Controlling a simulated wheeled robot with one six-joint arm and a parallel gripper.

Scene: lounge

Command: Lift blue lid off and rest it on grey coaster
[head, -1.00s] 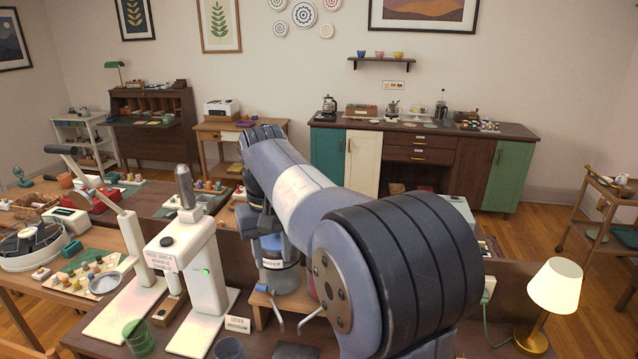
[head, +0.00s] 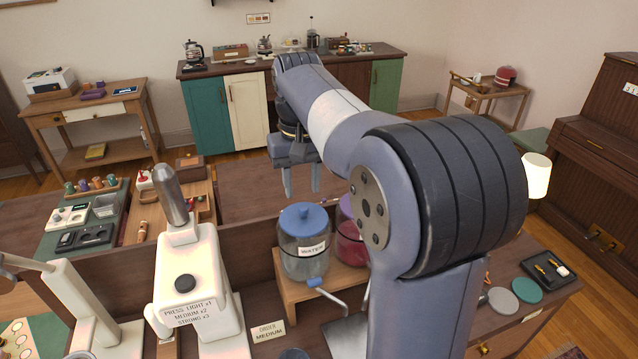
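The blue lid (head: 303,217) sits on top of a clear glass jar (head: 305,258) labelled WATER, on a raised wooden stand. My gripper (head: 302,190) points down, with its two fingers apart and nothing visible between them. In the picture it shows just above the lid, apart from it; how far behind or over the lid it is, I cannot tell. The grey coaster (head: 503,301) lies flat on the table at the right, with nothing on it. My arm crosses the view between the jar and the coaster.
A jar with pink contents (head: 349,235) stands right beside the water jar, partly hidden by my arm. A green coaster (head: 527,290) lies next to the grey one, with a black tray (head: 548,268) behind. A white press machine (head: 190,270) stands to the left.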

